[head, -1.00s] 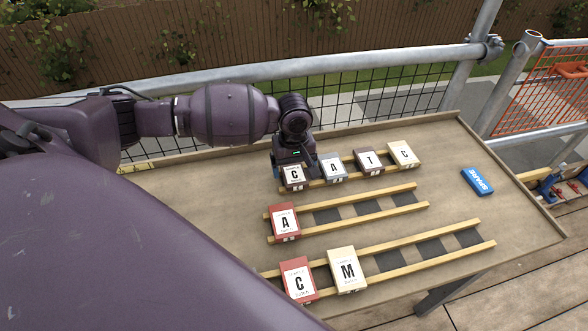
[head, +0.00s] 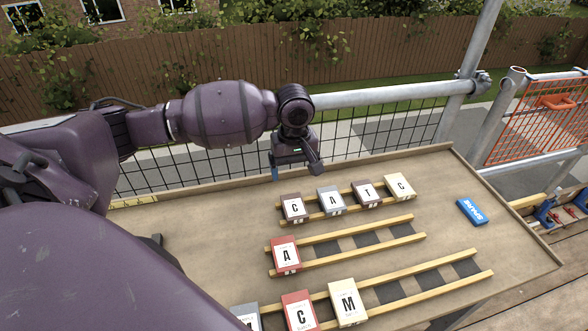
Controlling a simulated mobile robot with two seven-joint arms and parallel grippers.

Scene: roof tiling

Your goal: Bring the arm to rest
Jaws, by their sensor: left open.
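My left gripper (head: 294,171) is open and empty. It hangs above the back of the table, just behind the top row of tiles and apart from them. My left arm comes in from the left. My right gripper is not in view.
The middle rails (head: 372,252) carry a red A tile (head: 285,256) at their left end. The front row has a red C tile (head: 299,311), a cream M tile (head: 347,302) and a cut-off grey tile. A blue SPARE block (head: 471,211) lies at right. Mesh and rail stand behind.

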